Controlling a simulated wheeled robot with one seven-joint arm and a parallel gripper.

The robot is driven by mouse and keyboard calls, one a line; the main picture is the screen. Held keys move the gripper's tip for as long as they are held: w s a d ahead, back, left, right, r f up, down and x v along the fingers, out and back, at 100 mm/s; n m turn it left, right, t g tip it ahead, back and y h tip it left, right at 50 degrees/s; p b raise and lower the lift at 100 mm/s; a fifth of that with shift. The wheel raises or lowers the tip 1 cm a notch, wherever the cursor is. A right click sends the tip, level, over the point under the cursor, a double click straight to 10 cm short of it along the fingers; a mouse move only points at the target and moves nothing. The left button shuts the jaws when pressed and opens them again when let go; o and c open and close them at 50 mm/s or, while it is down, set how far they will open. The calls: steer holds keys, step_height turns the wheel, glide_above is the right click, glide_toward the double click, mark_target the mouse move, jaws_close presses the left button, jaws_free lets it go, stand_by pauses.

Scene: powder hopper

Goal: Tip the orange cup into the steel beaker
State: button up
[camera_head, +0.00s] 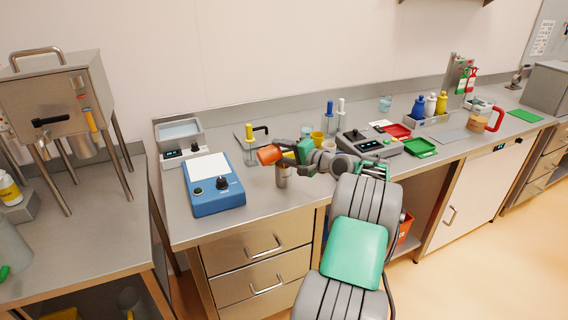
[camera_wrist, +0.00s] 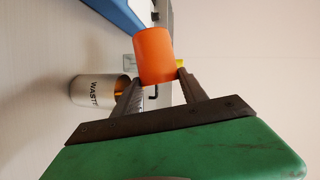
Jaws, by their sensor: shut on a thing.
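My gripper (camera_head: 285,156) is shut on the orange cup (camera_head: 269,155). The cup also shows between the fingertips in the wrist view (camera_wrist: 154,54). In the head view the cup is tipped far over, nearly on its side, and held above the counter. A steel beaker (camera_head: 283,176) stands upright on the counter just below and slightly right of the cup, partly hidden by my gripper. In the wrist view a steel vessel (camera_wrist: 98,90) marked "WASTE", with something yellowish inside, shows left of the fingers; it seems to be this beaker. The cup's contents cannot be seen.
A blue device (camera_head: 214,184) with a white top stands left of the beaker. A yellow-handled tool in a holder (camera_head: 249,147) and a yellow cup (camera_head: 317,138) are close behind. A grey device (camera_head: 368,142) stands to the right. The counter's front strip left of my arm is clear.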

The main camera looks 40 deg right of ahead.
steer(key=shift+d+p, duration=0.25)
steer(key=shift+p, duration=0.1)
steer(key=shift+s+d+m+t+p, duration=0.1)
steer(key=shift+d+m+t+p, duration=0.1)
steer(key=shift+m+t+p, duration=0.55)
stand_by(0.7)
